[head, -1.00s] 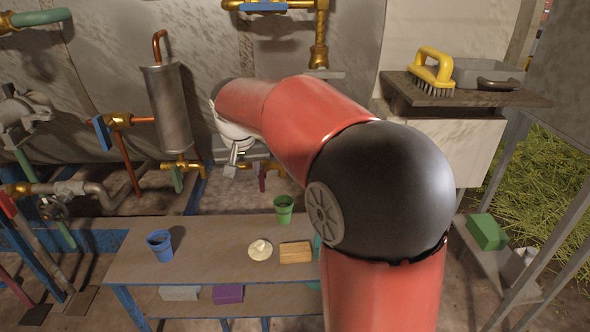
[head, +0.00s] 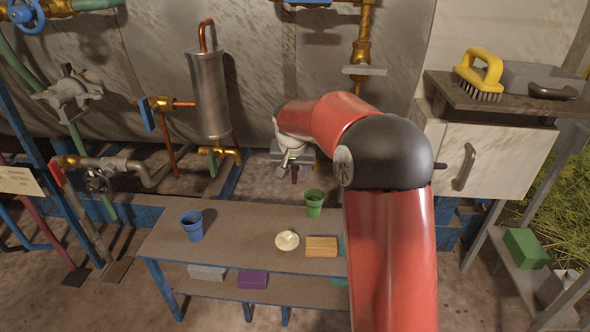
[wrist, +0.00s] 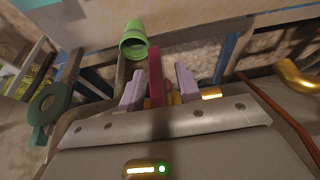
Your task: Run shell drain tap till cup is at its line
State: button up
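A dark red tap lever (head: 294,174) hangs at the back, behind the bench; its brass valve is mostly hidden by my wrist. In the wrist view the lever (wrist: 155,78) stands between the two lilac fingers of my gripper (wrist: 160,88), with a small gap seeming to show on each side. In the head view my gripper (head: 288,160) is at the lever, its fingertips hard to make out. A green cup (head: 314,203) stands upright on the bench, just right of and in front of the lever; it also shows in the wrist view (wrist: 133,42). No fill line or liquid is readable.
A blue cup (head: 192,226), a pale dish (head: 287,240) and a wooden block (head: 321,246) stand on the bench (head: 240,245). A metal cylinder (head: 209,95) with brass pipework stands at the back left. A yellow brush (head: 480,72) lies on the right shelf.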

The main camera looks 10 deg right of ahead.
grip_shut()
jog(key=shift+a+n+g+h, duration=0.2)
jog(key=shift+n+g+h, duration=0.1)
jog(key=shift+h, duration=0.7)
jog(key=shift+d+g+h, duration=0.15)
jog(key=shift+g+h, duration=0.25)
jog(key=shift+h, duration=1.1)
grip_release()
jog(key=v, duration=0.7)
jog(key=shift+a+r, duration=0.2)
jog(key=shift+r, duration=0.15)
